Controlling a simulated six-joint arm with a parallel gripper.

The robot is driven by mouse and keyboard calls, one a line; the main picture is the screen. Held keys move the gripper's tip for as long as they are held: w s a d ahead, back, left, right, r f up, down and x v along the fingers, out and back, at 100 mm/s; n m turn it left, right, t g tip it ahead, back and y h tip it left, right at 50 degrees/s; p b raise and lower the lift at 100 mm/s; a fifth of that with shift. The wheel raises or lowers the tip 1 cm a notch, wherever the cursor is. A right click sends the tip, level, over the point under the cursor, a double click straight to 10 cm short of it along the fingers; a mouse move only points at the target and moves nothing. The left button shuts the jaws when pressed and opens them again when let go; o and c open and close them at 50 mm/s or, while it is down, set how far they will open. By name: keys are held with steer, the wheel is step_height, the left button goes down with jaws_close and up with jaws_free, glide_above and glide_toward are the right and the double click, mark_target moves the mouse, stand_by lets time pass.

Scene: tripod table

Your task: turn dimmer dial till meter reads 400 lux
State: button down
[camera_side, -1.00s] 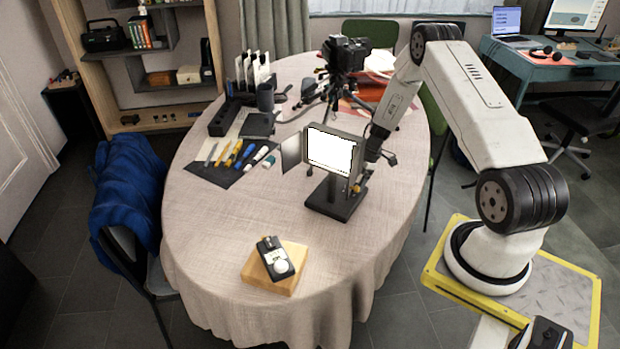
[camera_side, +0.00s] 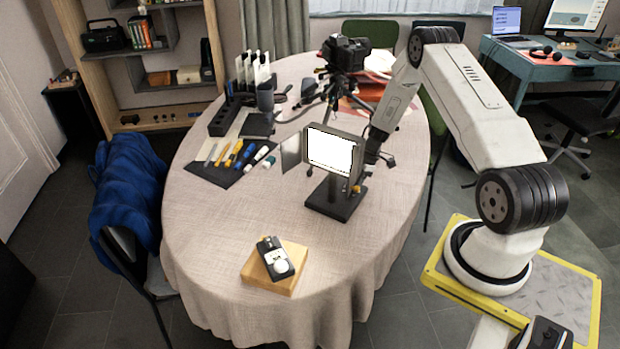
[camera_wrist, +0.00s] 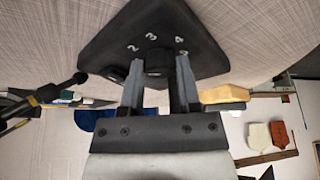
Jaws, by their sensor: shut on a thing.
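The dimmer dial (camera_wrist: 158,62) is a dark round knob on a black base (camera_wrist: 205,42) with the white numerals 2, 3, 4 and 5 beside it. My gripper (camera_wrist: 159,70) is shut on the dial, one finger on each side. In the side view, a lit white lamp panel (camera_side: 331,151) stands on a black base (camera_side: 336,203). My gripper there is behind the panel's right side, mostly hidden, and the dial cannot be made out. The light meter (camera_side: 275,257), black with a white round sensor, lies on a wooden block (camera_side: 286,284). Its reading is too small to read.
A camera on a small tripod (camera_side: 345,58) stands behind the lamp near my arm. The tablecloth (camera_side: 215,230) around the meter block is clear.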

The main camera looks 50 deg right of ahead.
steer(key=shift+n, duration=0.4)
steer(key=n+g, duration=0.1)
steer(key=n, duration=0.1)
steer(key=shift+w+n+y, duration=0.1)
steer(key=shift+n+y, duration=0.2)
steer(key=shift+w+n+g, duration=0.1)
steer(key=shift+n+g, duration=0.8)
steer(key=shift+n, duration=1.1)
steer(key=shift+c, duration=1.6)
jaws_free()
steer(key=shift+d+r, duration=0.1)
steer(key=shift+r, duration=0.05)
steer(key=v, duration=0.7)
steer(key=shift+r, duration=0.25)
